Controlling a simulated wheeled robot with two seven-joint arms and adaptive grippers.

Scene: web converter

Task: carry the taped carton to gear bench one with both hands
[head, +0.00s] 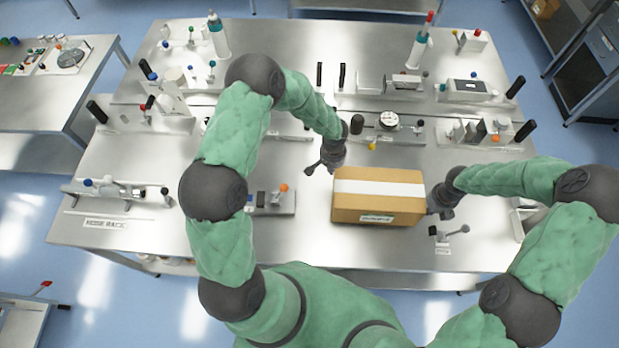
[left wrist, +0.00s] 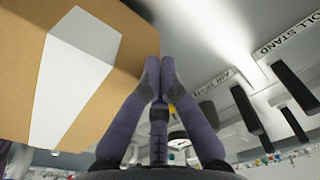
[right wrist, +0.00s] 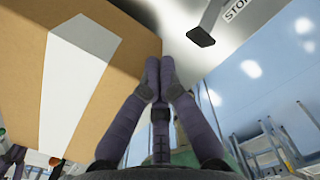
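The taped carton (head: 378,206) is a brown box with a white tape strip across its top and a label on its front. It sits on the front right of the steel bench (head: 310,250). My left gripper (head: 332,160) is at its back left corner. In the left wrist view the carton (left wrist: 115,40) is beside the fingers (left wrist: 160,72), which are together with nothing between them. My right gripper (head: 440,204) is at its right end. In the right wrist view the fingers (right wrist: 160,72) are also together, close beside the carton (right wrist: 125,40). Actual contact is unclear. I cannot tell which bench is gear bench one.
The bench carries a dial gauge (head: 388,120), a blue bottle (head: 218,36) and several fixtures. A small clamp (head: 449,233) stands just right of the carton. Another steel table (head: 50,90) is at the far left, with blue floor between. A dark shelf (head: 585,70) stands at the right.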

